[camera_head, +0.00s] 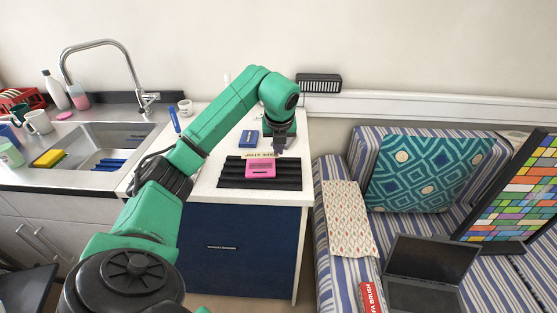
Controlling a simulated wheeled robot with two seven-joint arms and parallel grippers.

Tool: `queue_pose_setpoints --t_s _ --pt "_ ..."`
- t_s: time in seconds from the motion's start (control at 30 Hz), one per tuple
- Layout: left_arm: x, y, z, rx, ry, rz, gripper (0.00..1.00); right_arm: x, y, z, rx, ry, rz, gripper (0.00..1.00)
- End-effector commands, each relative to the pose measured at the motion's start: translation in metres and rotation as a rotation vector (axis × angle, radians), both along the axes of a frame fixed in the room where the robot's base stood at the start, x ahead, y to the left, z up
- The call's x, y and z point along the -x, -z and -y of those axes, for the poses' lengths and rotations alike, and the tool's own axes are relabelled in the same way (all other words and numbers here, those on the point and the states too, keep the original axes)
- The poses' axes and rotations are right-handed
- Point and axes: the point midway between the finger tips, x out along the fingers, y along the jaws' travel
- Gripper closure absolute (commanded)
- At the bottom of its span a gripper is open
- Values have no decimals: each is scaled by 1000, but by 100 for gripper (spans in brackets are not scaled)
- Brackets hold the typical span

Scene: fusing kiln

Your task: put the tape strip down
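The tape strip (259,156) is a thin cream strip with dark lettering, just above the far edge of a pink block (260,170). Its right end meets the fingertips of my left gripper (279,150), which points down and appears shut on it. The gripper is small here, so the fingers show little detail. I cannot tell whether the strip touches the block. The pink block sits on a black ribbed mat (230,184) on the white counter. My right gripper is not in view.
A blue block (250,138) lies behind the mat, and a white cup (185,107) and a blue upright item (174,120) stand further left. The sink (122,138) is at the left. A striped bench (335,262) is at the right. Bare counter (207,190) shows left of the mat.

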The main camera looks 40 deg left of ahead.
Motion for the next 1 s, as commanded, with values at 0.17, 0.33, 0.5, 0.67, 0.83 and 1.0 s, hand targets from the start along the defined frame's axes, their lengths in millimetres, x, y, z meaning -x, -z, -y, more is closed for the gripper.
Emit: queue_pose_setpoints --t_s 0.17,0.33,0.5,0.67,0.83,1.0 --pt "1 33 0 0 1 -2 100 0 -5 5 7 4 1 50" --pt "0 39 0 1 1 2 100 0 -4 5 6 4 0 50" --pt "0 41 0 0 0 1 100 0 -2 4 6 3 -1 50" --pt "0 41 0 0 0 1 68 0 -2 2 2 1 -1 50" --pt "0 41 0 1 0 1 68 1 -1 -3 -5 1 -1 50" --pt "0 37 0 1 0 1 68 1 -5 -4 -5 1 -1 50"
